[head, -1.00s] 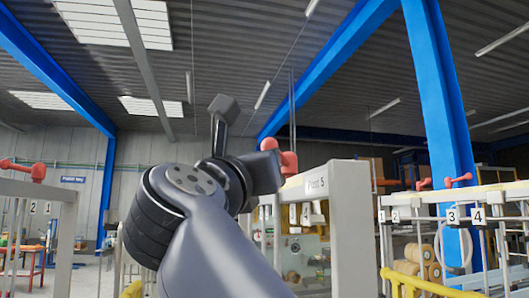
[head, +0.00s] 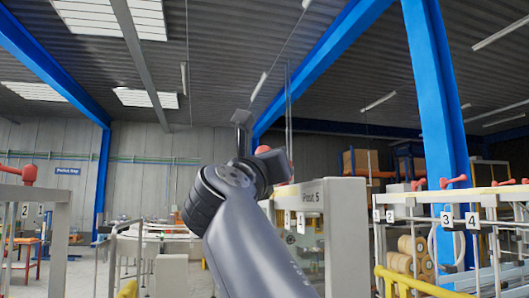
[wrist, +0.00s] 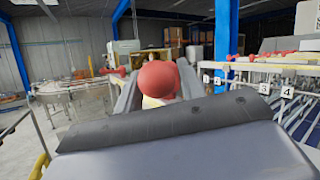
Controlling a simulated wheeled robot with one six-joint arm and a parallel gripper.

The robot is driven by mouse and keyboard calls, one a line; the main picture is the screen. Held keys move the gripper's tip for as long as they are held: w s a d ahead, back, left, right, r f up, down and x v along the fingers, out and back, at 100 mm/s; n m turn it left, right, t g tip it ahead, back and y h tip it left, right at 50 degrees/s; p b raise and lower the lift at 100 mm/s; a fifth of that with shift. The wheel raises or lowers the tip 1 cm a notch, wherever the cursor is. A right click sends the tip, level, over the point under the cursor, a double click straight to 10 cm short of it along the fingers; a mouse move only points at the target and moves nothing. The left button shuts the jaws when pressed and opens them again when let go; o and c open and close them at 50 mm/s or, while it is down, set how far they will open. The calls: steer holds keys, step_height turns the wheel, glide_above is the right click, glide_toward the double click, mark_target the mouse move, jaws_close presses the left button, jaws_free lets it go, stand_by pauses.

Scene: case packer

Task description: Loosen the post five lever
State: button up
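The post with the "Post 5" label (head: 337,215) stands just right of my arm in the head view. Its red lever (head: 290,152) shows only as a small part behind my gripper (head: 272,167). In the wrist view a round red lever knob (wrist: 158,79) is straight ahead, just beyond the dark front edge of my gripper (wrist: 165,118). I cannot tell whether the gripper touches the knob.
More red levers (head: 453,181) sit on the numbered rail frame at right. Another red lever (head: 28,173) is at the left edge. A yellow rail (head: 415,283) runs low at right, and a blue column (head: 432,110) rises behind. A round conveyor table (wrist: 75,92) stands at left.

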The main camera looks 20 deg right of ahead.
steer(key=shift+w+d+r, duration=0.15)
steer(key=shift+w+d, duration=0.1)
steer(key=shift+w, duration=0.1)
jaws_close()
stand_by(0.3)
